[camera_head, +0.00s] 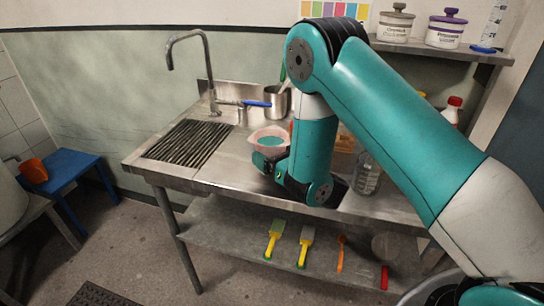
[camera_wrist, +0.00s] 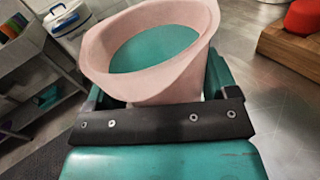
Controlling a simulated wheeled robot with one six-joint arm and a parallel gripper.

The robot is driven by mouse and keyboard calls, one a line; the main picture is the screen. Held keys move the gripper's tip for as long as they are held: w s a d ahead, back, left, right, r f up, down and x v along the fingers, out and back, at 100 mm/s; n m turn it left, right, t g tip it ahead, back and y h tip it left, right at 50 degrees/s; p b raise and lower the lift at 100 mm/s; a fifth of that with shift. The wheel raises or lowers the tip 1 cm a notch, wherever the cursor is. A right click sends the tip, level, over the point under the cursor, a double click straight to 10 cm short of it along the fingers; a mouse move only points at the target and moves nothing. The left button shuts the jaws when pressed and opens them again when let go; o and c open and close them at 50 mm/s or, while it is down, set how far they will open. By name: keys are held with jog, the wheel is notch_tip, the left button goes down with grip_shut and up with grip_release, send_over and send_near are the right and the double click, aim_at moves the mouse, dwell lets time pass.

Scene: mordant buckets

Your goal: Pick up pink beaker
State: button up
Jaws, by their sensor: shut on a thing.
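The pink beaker (camera_head: 262,147) is at the middle of the steel counter in the head view, with a teal surface inside. It looks upright. In the wrist view the beaker (camera_wrist: 165,85) fills the upper middle, its wide rim and spout toward the camera. My gripper (camera_head: 272,164) is shut on the beaker, with teal fingers on either side of it; in the wrist view my gripper (camera_wrist: 150,92) shows the same grip. I cannot tell whether the beaker's base touches the counter. My arm hides part of the counter to the right.
A metal pot (camera_head: 277,104) and a tap (camera_head: 208,75) stand behind the beaker. A ridged drain area (camera_head: 187,140) lies left. A clear bottle (camera_head: 367,176) stands right of my gripper. Brushes (camera_head: 275,238) lie on the lower shelf. A blue stool (camera_head: 68,168) stands at far left.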

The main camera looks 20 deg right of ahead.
notch_tip(320, 180, up, 19)
jog(key=p, duration=0.8)
jog(key=shift+f+p, duration=0.15)
jog(key=shift+p, duration=0.2)
